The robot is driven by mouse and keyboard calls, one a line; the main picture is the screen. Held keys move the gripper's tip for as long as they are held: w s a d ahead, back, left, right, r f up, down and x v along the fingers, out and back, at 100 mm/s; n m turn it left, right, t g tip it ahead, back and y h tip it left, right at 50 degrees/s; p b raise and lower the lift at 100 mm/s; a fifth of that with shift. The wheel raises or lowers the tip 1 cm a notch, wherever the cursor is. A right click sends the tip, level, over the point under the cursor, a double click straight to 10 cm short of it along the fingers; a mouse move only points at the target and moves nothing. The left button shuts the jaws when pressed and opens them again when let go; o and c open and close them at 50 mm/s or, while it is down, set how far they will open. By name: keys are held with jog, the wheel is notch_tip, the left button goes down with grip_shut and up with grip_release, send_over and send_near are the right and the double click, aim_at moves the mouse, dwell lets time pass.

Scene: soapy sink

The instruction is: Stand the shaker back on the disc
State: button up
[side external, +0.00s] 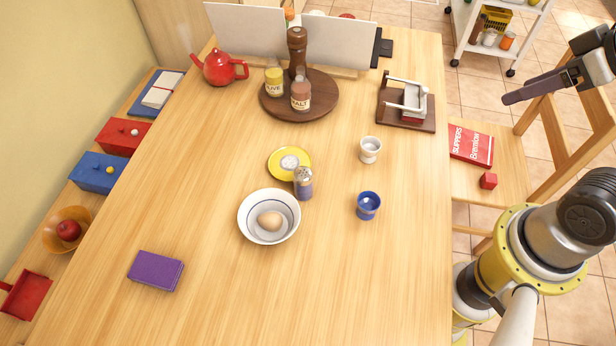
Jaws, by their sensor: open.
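The shaker (303,184) has a grey metal top and a blue-purple lower part. It looks upright on the table, at the front right of a small yellow disc (275,172), and overlaps the disc's edge in the picture. I cannot tell whether they touch. A pale round patch or low piece (289,161) is in the middle of the disc. My gripper (540,80) is at the upper right, beyond the table's right edge, open and empty, far from the shaker.
A white bowl with an egg (268,221) is just in front of the shaker. A white cup (370,150) and blue cup (368,205) stand to its right. A round wooden tray (325,108) with jars and a mill is behind. The front right of the table is clear.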

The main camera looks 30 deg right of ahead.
aim_at(303, 173)
jog(key=w+a+r+n+t+y, duration=0.1)
jog(key=w+r+n+t, duration=0.3)
jog(key=w, duration=0.6)
jog(key=w+a+r+n+t, duration=0.1)
jog(key=w+r+n+t, duration=0.2)
jog(key=w, duration=0.6)
jog(key=w+a+f+n+g+y, duration=0.2)
jog(key=w+a+f+n+y, duration=0.35)
jog(key=a+f, duration=0.2)
jog(key=s+a+f+g+y, duration=0.2)
jog(key=s+f, duration=0.1)
jog(key=f, duration=0.4)
jog(key=s+a+f+g+y, duration=0.2)
jog(key=s+f, duration=0.1)
jog(key=f, duration=0.4)
jog(key=s+a+f+g+y, duration=0.2)
jog(key=s+f+g, duration=0.1)
jog(key=f, duration=0.5)
jog(key=shift+n, duration=0.45)
jog(key=x, duration=0.8)
jog(key=shift+w+r, duration=0.25)
jog(key=shift+w, duration=0.15)
jog(key=shift+x, duration=2.65)
jog(key=shift+w+d+f, duration=0.1)
jog(key=shift+w+d, duration=0.05)
jog(key=shift+w, duration=0.05)
